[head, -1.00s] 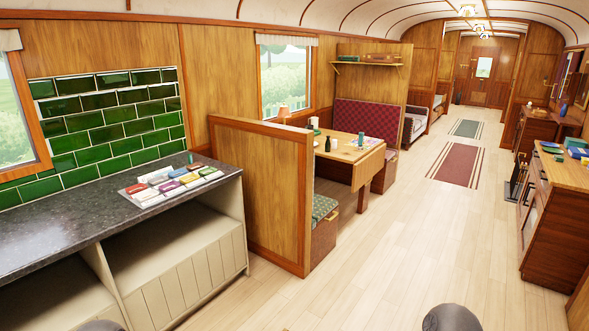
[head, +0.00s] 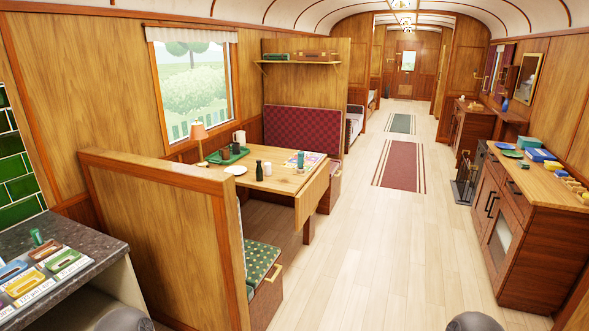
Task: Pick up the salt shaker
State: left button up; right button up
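A small white upright object (head: 267,168), probably the salt shaker, stands on the wooden dining table (head: 300,184) in the middle left of the head view. It is too small to make out its top. It is just right of a dark green bottle (head: 259,171). A white plate (head: 235,170) lies to its left, and a green tray (head: 229,156) with dark mugs is behind the plate. Neither of my grippers shows; only rounded grey parts of mine appear at the bottom edge.
A wooden partition (head: 160,230) and a green cushioned bench (head: 260,262) stand before the table. A counter (head: 100,250) is at the left, a wooden cabinet (head: 530,235) at the right. The floor (head: 385,255) between is clear, with a red rug (head: 401,164) further on.

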aim_at(268, 164)
jog(key=i+u, duration=0.1)
jog(key=i, duration=0.6)
jog(key=i+u, duration=0.1)
jog(key=i, duration=0.6)
jog(key=i+l+u, duration=0.1)
jog(key=i, duration=0.6)
jog(key=l+u, duration=0.1)
jog(key=u, duration=0.3)
jog(key=i+l+u, duration=0.1)
jog(key=u, duration=0.3)
jog(key=l+u, duration=0.15)
jog(key=u, duration=0.25)
jog(key=l+u, duration=0.1)
jog(key=u, duration=0.3)
jog(key=l+u, duration=0.2)
jog(key=l, duration=0.2)
jog(key=l+u, duration=0.2)
jog(key=l, duration=0.2)
jog(key=k+l+u, duration=0.2)
jog(key=l, duration=0.2)
jog(key=l+u, duration=0.2)
jog(key=l, duration=0.2)
jog(key=k+l+u, duration=0.2)
jog(key=l, duration=0.15)
jog(key=l+u, duration=0.2)
jog(key=l, duration=0.15)
jog(key=k+l+u, duration=0.2)
jog(key=l, duration=0.15)
